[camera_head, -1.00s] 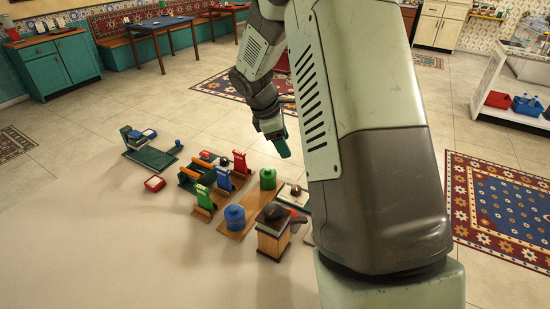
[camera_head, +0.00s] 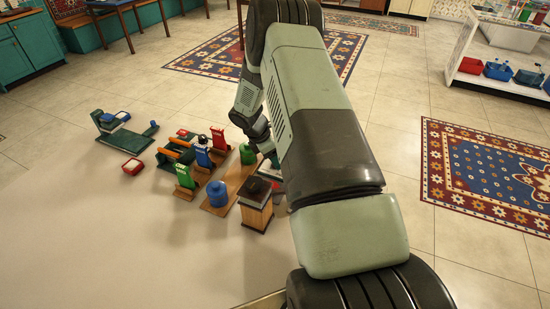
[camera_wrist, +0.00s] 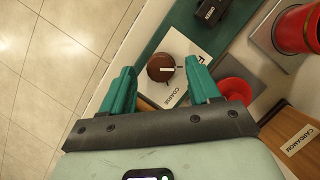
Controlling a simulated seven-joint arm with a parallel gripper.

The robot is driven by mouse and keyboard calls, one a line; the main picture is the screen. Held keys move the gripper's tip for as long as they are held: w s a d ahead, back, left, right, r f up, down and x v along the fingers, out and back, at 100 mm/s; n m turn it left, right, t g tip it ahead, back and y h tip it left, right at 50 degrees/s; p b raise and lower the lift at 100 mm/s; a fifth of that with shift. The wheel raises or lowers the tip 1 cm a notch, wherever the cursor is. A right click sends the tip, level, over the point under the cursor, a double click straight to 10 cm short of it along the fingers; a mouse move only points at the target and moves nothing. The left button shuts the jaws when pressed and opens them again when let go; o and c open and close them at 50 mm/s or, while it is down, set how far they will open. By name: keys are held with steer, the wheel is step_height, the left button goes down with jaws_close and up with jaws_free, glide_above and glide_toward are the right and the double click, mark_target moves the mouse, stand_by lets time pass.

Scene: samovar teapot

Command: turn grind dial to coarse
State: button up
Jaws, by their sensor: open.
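The grind dial (camera_wrist: 157,68) is a round brown knob on a white plate in the wrist view. Its pale pointer mark points right, between the word COARSE (camera_wrist: 176,97) at lower right and a partly hidden label starting with F (camera_wrist: 201,59) at upper right. My gripper (camera_wrist: 158,70) is open, with one teal finger left of the dial and one right of it. I see gaps beside the dial; finger height relative to it is unclear. In the head view my arm hides the dial and most of the gripper.
A red round piece (camera_wrist: 234,92) lies close by the right finger. A red cylinder (camera_wrist: 298,30), a black block (camera_wrist: 211,10) and a CARDAMOM board (camera_wrist: 300,140) are further right. A wooden box (camera_head: 256,212) and blue canister (camera_head: 217,193) stand left of my arm. Tiled floor is left.

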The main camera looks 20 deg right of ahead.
steer(key=shift+d+f, duration=0.2)
steer(key=shift+f, duration=0.35)
steer(key=c, duration=1)
